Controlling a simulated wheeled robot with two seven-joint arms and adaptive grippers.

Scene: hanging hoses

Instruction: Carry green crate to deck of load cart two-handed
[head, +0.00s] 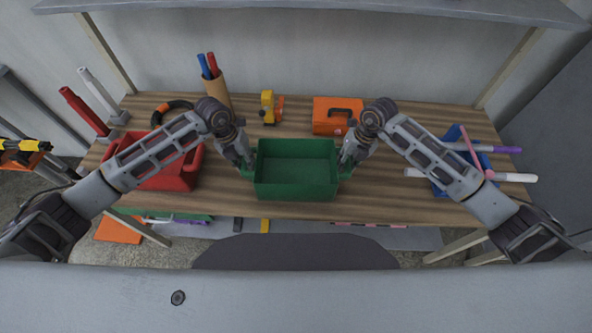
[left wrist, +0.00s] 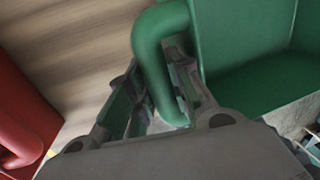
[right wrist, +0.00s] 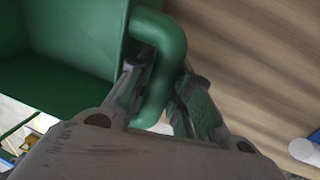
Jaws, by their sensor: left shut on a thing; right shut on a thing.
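The green crate (head: 295,188) is upright and looks empty, at the front middle of the wooden workbench. I cannot tell whether it rests on the top or is just above it. My left gripper (head: 247,168) is shut on its left handle, which passes between the fingers in the left wrist view (left wrist: 158,75). My right gripper (head: 345,167) is shut on the right handle, which shows between the fingers in the right wrist view (right wrist: 163,75). I cannot make out the load cart or its deck in any view.
On the workbench (head: 310,210), a red crate (head: 170,178) stands left and a blue bin (head: 450,182) with tubes right. Behind are a brown cup (head: 213,92) with markers, a yellow tool (head: 268,107) and an orange case (head: 337,113). A grey shelf (head: 310,8) hangs above.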

